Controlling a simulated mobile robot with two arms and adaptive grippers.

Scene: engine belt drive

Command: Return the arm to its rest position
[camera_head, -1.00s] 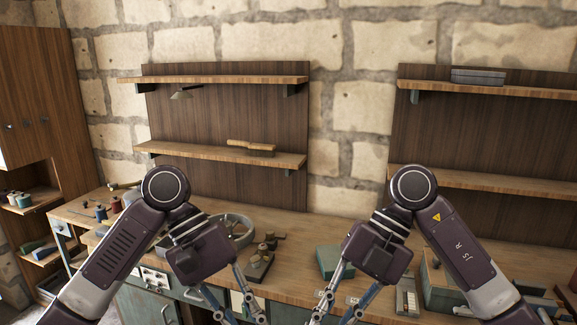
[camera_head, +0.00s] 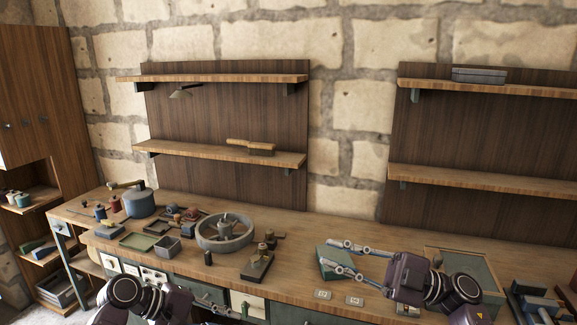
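My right gripper (camera_head: 331,255) reaches in from the lower right and points left over the bench. Its two fingers are spread apart, with nothing seen held between them. A teal box (camera_head: 327,268) lies behind and below the fingers; I cannot tell whether they touch it. My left arm is low at the bottom left. Its gripper (camera_head: 226,309) points right near the bench's front edge, partly cut off by the frame, and its finger opening is unclear. A grey ring-shaped part (camera_head: 243,242) with a hub stands mid-bench. A small dark block with knobs (camera_head: 257,266) sits right of it.
The wooden bench (camera_head: 300,240) carries a blue-grey pot (camera_head: 140,204), small trays and loose parts at left. Wall shelves (camera_head: 230,153) hang above.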

